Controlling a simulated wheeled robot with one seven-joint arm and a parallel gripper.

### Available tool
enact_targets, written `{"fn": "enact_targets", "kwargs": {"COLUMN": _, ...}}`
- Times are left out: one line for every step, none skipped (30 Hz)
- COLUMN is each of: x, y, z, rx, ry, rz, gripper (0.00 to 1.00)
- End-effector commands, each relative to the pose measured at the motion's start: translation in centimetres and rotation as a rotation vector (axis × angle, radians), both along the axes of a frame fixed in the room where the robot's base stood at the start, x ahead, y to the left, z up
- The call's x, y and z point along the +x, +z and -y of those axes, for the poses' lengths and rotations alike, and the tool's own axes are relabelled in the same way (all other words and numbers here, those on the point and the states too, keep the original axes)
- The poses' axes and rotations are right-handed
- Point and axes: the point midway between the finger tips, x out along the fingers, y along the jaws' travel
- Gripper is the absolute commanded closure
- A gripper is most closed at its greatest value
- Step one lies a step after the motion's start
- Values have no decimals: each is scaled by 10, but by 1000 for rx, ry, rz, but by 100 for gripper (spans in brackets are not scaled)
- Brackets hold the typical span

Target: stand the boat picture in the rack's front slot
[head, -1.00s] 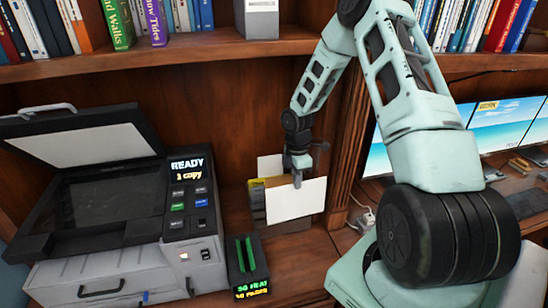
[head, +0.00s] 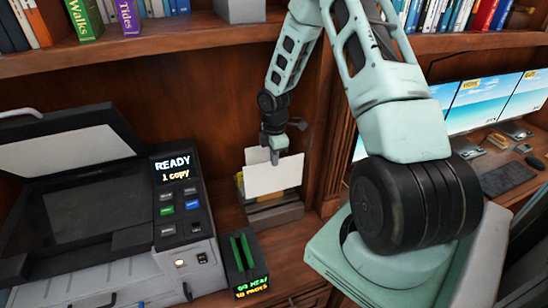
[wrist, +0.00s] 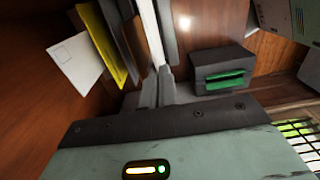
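My gripper (head: 274,155) points down and is shut on a white card (head: 274,177). Only the card's blank face shows in the head view, so I cannot see a boat on it. In the wrist view the card (wrist: 148,22) shows edge-on between my fingertips (wrist: 160,82). The grey rack (head: 278,217) stands below and behind the card. A yellow piece (wrist: 106,40) and a white postcard-like sheet (wrist: 76,60) are at the rack in the wrist view. The held card hides much of the rack's slots; I cannot tell whether its lower edge is inside the front slot.
A copier (head: 110,225) with its lid raised stands to the left. A small black box (head: 243,262) with green slots is in front of the rack. A bookshelf (head: 150,45) runs above. A wood post (head: 335,120) and monitors (head: 480,105) are to the right.

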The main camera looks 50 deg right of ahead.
Motion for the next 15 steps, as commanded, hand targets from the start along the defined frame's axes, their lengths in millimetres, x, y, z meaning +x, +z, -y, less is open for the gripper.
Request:
{"fn": "enact_targets", "kwargs": {"x": 0, "y": 1, "z": 0, "rx": 0, "ry": 0, "rz": 0, "gripper": 100}}
{"fn": "enact_targets", "kwargs": {"x": 0, "y": 2, "z": 0, "rx": 0, "ry": 0, "rz": 0, "gripper": 100}}
{"fn": "enact_targets", "kwargs": {"x": 0, "y": 3, "z": 0, "rx": 0, "ry": 0, "rz": 0, "gripper": 100}}
{"fn": "enact_targets", "kwargs": {"x": 0, "y": 4, "z": 0, "rx": 0, "ry": 0, "rz": 0, "gripper": 100}}
{"fn": "enact_targets", "kwargs": {"x": 0, "y": 1, "z": 0, "rx": 0, "ry": 0, "rz": 0, "gripper": 100}}
{"fn": "enact_targets", "kwargs": {"x": 0, "y": -3, "z": 0, "rx": 0, "ry": 1, "rz": 0, "gripper": 100}}
{"fn": "enact_targets", "kwargs": {"x": 0, "y": -5, "z": 0, "rx": 0, "ry": 1, "rz": 0, "gripper": 100}}
{"fn": "enact_targets", "kwargs": {"x": 0, "y": -8, "z": 0, "rx": 0, "ry": 1, "rz": 0, "gripper": 100}}
{"fn": "enact_targets", "kwargs": {"x": 0, "y": -11, "z": 0, "rx": 0, "ry": 1, "rz": 0, "gripper": 100}}
{"fn": "enact_targets", "kwargs": {"x": 0, "y": -14, "z": 0, "rx": 0, "ry": 1, "rz": 0, "gripper": 100}}
{"fn": "enact_targets", "kwargs": {"x": 0, "y": -16, "z": 0, "rx": 0, "ry": 1, "rz": 0, "gripper": 100}}
{"fn": "enact_targets", "kwargs": {"x": 0, "y": -20, "z": 0, "rx": 0, "ry": 1, "rz": 0, "gripper": 100}}
{"fn": "enact_targets", "kwargs": {"x": 0, "y": -23, "z": 0, "rx": 0, "ry": 1, "rz": 0, "gripper": 100}}
{"fn": "enact_targets", "kwargs": {"x": 0, "y": -26, "z": 0, "rx": 0, "ry": 1, "rz": 0, "gripper": 100}}
{"fn": "enact_targets", "kwargs": {"x": 0, "y": -30, "z": 0, "rx": 0, "ry": 1, "rz": 0, "gripper": 100}}
